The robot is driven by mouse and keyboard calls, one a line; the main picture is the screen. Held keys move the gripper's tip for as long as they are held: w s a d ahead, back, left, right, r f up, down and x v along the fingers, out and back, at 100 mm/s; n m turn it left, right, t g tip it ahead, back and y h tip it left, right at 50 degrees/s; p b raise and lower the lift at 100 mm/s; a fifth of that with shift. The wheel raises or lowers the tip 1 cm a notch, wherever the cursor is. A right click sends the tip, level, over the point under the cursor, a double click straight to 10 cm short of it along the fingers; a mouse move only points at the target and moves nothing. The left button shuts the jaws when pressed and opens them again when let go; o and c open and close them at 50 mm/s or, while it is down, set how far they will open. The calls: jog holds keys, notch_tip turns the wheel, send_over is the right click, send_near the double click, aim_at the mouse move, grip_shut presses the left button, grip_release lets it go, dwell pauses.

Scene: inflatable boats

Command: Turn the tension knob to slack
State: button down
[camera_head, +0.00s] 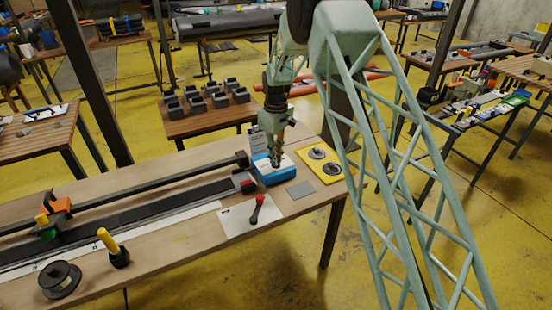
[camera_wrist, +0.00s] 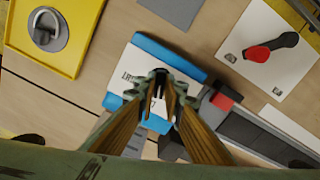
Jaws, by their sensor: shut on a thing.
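A white-topped box with blue sides (camera_head: 282,174) stands at the right end of the workbench, and it also shows in the wrist view (camera_wrist: 190,62). My gripper (camera_head: 274,164) points down over the box, its fingertips at the top face. In the wrist view my gripper (camera_wrist: 160,86) has its fingers closed on a small dark part at the middle of the box, which looks like the tension knob. The fingers cover most of this part, so its pointer direction cannot be told. Lettering on the white top is partly hidden.
Right of the box lies a yellow tray (camera_head: 342,169) with two grey ringed discs. In front is a white plate with a red-and-black lever (camera_head: 258,205). A grey square (camera_head: 300,190) lies nearby. Dark rails (camera_head: 150,210) run left along the bench.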

jog(key=n, duration=0.3)
jog(key=shift+n, duration=2.2)
jog(key=c, duration=2.7)
grip_release()
jog(key=shift+r, duration=0.1)
jog(key=shift+r, duration=5.9)
